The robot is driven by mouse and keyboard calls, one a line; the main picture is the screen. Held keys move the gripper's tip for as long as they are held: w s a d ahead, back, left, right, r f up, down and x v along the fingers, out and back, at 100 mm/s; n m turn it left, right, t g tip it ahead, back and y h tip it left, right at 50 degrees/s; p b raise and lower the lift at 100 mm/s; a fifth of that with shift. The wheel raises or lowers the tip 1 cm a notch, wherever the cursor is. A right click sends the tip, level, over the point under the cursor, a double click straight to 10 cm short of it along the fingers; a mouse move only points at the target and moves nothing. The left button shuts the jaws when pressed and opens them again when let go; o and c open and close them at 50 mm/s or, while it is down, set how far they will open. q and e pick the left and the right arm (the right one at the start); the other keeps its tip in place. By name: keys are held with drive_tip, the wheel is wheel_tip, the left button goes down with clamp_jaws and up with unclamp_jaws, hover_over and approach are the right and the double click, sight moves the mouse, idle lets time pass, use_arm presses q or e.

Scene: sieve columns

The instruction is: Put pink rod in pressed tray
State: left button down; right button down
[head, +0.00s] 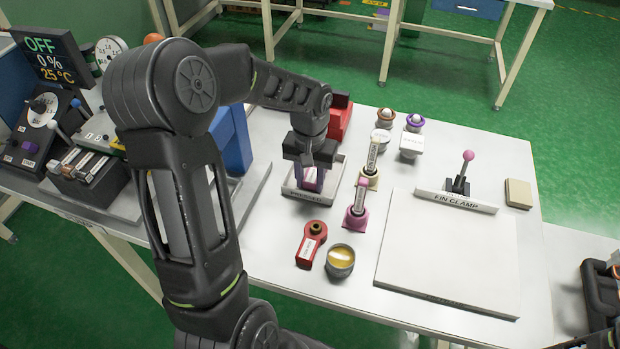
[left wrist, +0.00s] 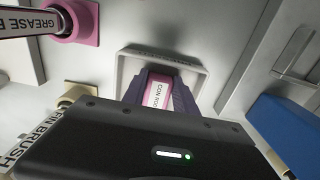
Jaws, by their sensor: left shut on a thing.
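The pressed tray (head: 300,195) is a shallow light tray with a "PRESSED" label on its front, left of centre on the white table. It also shows in the left wrist view (left wrist: 124,72), beyond the jaws. My left gripper (head: 309,172) points down over the tray, shut on the pink rod (head: 312,184). The rod's pink body and white label show between the purple-grey jaws in the left wrist view (left wrist: 158,94). The rod is within the tray's outline; whether it touches the tray floor I cannot tell. My right gripper is not in view.
Right of the tray stand a pink-based grease brush (head: 357,217) and a cream-based fin brush (head: 369,178). A red tool (head: 311,246) and a round cup (head: 340,261) lie in front. A blue block (head: 232,140) stands left. A fin clamp plate (head: 448,255) lies right.

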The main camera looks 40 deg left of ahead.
use_arm(q)
drive_tip(key=c, duration=1.4)
unclamp_jaws()
drive_tip(key=shift+f, duration=0.2)
drive_tip(key=shift+c, duration=0.2)
drive_tip(key=o, duration=0.5)
drive_tip(key=shift+r, duration=0.1)
wheel_tip(320, 180, up, 12)
drive_tip(key=shift+r, duration=0.15)
